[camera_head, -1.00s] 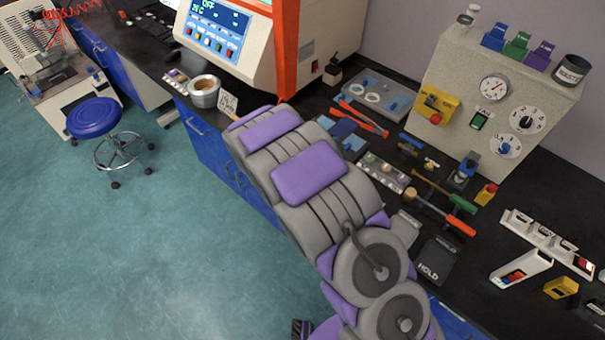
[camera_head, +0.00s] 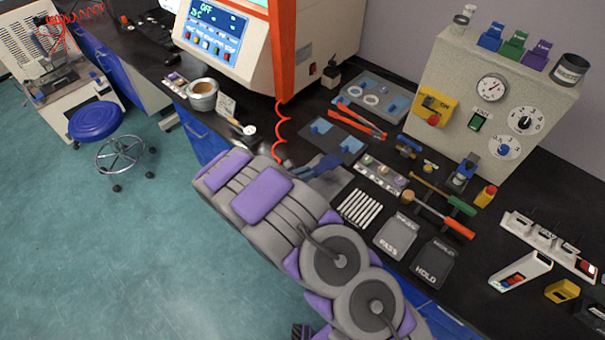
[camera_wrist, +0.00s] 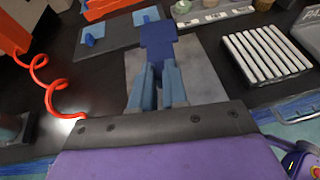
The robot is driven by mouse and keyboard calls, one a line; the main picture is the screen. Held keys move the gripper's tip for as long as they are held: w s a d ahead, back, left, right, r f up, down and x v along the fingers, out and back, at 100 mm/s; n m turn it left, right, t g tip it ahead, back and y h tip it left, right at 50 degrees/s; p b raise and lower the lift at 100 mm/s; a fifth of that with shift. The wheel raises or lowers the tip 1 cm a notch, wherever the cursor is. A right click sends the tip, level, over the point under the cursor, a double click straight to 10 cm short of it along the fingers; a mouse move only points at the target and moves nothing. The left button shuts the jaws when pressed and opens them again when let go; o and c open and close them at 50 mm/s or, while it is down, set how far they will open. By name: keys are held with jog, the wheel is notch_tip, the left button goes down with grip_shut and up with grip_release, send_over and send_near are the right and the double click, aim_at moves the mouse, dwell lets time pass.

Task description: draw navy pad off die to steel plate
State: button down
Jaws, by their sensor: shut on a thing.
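My gripper (camera_wrist: 157,88) is shut on the navy pad (camera_wrist: 158,40) by its near end. The pad lies over the grey steel plate (camera_wrist: 208,80) in the wrist view; its far end reaches the die's near edge. I cannot tell whether it rests on the plate or hangs just above. The die (camera_wrist: 110,38) is a dark slab with two light-blue tabs, behind the pad. In the head view the pad (camera_head: 327,164) shows at the end of my arm, in front of the die (camera_head: 332,140). The steel plate (camera_head: 340,184) is partly hidden by my arm.
White strips (camera_head: 360,208), the PASS plate (camera_head: 396,237) and the HOLD plate (camera_head: 434,263) lie to the right. A sample tray (camera_head: 383,175) and red-handled tool (camera_head: 357,123) lie behind. A coiled red hose (camera_head: 282,130) hangs at the left.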

jog(key=shift+r, duration=0.15)
jog(key=shift+s+a+r+m+h+p, duration=0.1)
jog(key=shift+a+m+h+p, duration=0.2)
jog(key=shift+a+h+p, duration=0.15)
jog(key=shift+a+f, duration=0.45)
jog(key=shift+f, duration=0.35)
jog(key=shift+d+f+b, duration=0.55)
jog(key=shift+d+f, duration=0.1)
jog(key=shift+f, duration=0.35)
jog(key=shift+a+f+b, duration=0.15)
jog(key=shift+a+f, duration=0.1)
jog(key=shift+f, duration=0.3)
jog(key=shift+a+f+b, duration=0.15)
jog(key=shift+a+f, duration=0.1)
jog(key=shift+f, duration=0.25)
jog(key=shift+d, duration=0.35)
jog(key=c, duration=1.1)
grip_release()
jog(key=shift+a, duration=0.2)
